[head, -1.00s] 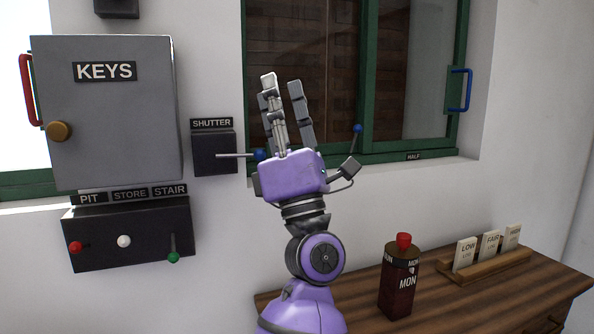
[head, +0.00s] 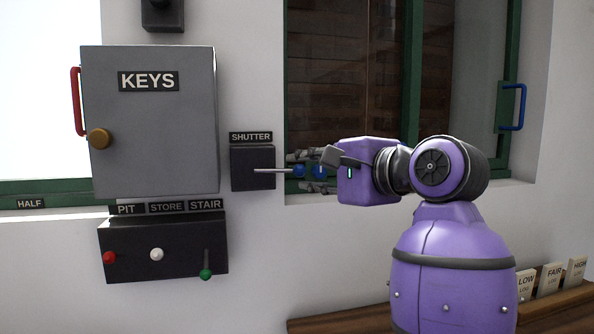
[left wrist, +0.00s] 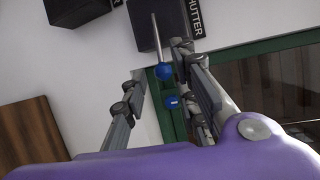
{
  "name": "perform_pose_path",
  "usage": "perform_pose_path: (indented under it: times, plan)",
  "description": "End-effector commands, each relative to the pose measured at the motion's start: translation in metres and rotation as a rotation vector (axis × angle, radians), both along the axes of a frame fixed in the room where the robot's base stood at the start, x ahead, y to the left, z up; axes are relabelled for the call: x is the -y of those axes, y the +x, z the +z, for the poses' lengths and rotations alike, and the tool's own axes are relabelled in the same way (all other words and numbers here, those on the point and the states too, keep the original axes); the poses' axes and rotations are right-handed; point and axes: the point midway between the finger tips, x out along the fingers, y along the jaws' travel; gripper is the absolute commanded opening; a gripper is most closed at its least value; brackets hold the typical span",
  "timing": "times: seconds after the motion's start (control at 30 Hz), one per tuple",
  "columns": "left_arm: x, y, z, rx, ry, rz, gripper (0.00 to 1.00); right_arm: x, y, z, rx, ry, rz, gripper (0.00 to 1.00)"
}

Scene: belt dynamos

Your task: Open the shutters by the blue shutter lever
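The shutter lever (head: 272,171) is a thin metal rod that sticks out level to the right from the dark box (head: 252,168) labelled SHUTTER. Its blue knob (head: 299,171) is at the rod's end. My left gripper (head: 304,173) points left at the knob, with fingers apart above and below it. In the left wrist view the blue knob (left wrist: 165,71) lies between the open fingers, and I see no finger closed on it. Dark brown boards (head: 340,75) show behind the window glass. My right gripper is not in view.
A second blue knob (head: 321,172) is close behind my fingers, near the window's green frame. The grey KEYS cabinet (head: 155,145) and a switch panel (head: 163,248) with red, white and green knobs are left. A wooden top (head: 345,323) with cards is lower right.

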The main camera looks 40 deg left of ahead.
Motion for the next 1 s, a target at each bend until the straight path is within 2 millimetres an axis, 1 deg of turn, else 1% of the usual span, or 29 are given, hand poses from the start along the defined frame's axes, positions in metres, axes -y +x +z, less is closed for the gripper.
perform_pose_path:
  times: [0.03, 0.1, 0.3, 0.47, 0.7, 0.77, 0.9, 0.93, 1.0]
  plan:
    - [-0.010, 0.001, 0.001, 0.000, 0.003, 0.004, 0.27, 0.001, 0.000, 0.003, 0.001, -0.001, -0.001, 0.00]
    - [-0.021, 0.005, -0.001, 0.000, 0.003, 0.005, 0.27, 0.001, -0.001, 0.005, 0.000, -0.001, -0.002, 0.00]
    - [-0.046, 0.013, -0.005, 0.000, 0.004, 0.003, 0.27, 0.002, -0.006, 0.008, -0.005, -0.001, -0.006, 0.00]
    - [-0.055, 0.016, -0.008, -0.002, 0.004, 0.002, 0.27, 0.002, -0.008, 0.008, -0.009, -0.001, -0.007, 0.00]
    - [-0.056, 0.017, -0.008, -0.002, 0.004, 0.001, 0.27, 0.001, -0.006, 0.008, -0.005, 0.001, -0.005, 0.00]
    - [-0.056, 0.017, -0.008, -0.002, 0.004, 0.001, 0.21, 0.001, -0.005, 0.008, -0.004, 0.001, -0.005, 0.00]
    - [-0.056, 0.017, -0.008, -0.002, 0.004, 0.001, 0.02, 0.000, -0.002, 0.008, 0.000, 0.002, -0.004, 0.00]
    - [-0.056, 0.017, -0.008, -0.002, 0.004, 0.001, 0.00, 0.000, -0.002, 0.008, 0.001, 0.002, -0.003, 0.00]
    - [-0.055, 0.017, -0.008, -0.002, 0.004, 0.001, 0.00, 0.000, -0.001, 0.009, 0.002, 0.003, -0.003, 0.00]
